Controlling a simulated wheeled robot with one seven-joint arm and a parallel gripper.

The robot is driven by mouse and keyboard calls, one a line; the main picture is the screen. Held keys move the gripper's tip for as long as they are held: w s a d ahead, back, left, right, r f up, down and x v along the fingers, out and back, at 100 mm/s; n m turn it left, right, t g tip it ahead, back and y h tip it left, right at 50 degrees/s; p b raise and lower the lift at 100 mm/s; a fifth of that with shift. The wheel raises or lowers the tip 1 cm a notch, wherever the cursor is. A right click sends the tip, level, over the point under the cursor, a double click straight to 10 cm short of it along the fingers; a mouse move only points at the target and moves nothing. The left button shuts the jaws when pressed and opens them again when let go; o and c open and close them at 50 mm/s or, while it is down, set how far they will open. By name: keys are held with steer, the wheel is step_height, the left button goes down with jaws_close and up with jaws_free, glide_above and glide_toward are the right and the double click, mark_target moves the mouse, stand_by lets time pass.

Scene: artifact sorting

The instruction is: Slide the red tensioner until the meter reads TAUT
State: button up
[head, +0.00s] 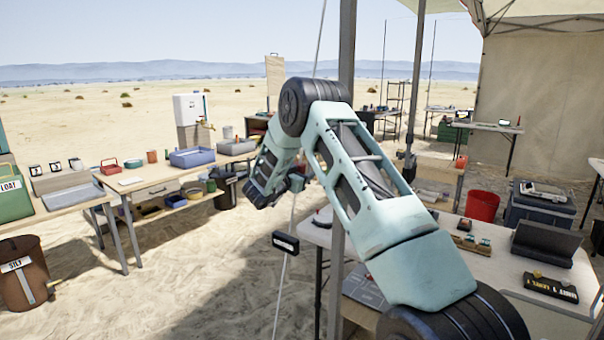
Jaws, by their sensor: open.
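A thin pale guy line (284,262) runs from the top of the view down to the sand, passing behind my arm. A small black box with a pale face (286,243), which looks like the meter, is at the line below my wrist; I cannot read its face. My gripper (298,182) is a small dark shape at the end of my bent arm, close to the line and above the box. It is open, with nothing visibly held.
A grey tent pole (338,260) stands just right of the line. A white table (480,270) with a dark case is at the right, near a red bucket (482,206). Workbenches (150,190) with trays stand at the left. Open sand lies between.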

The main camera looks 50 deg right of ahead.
steer(key=s+a+b, duration=0.2)
steer(key=a+b, duration=0.1)
steer(key=a, duration=1.4)
steer(key=shift+s+b, duration=0.2)
steer(key=shift+b, duration=0.15)
steer(key=shift+a, duration=0.1)
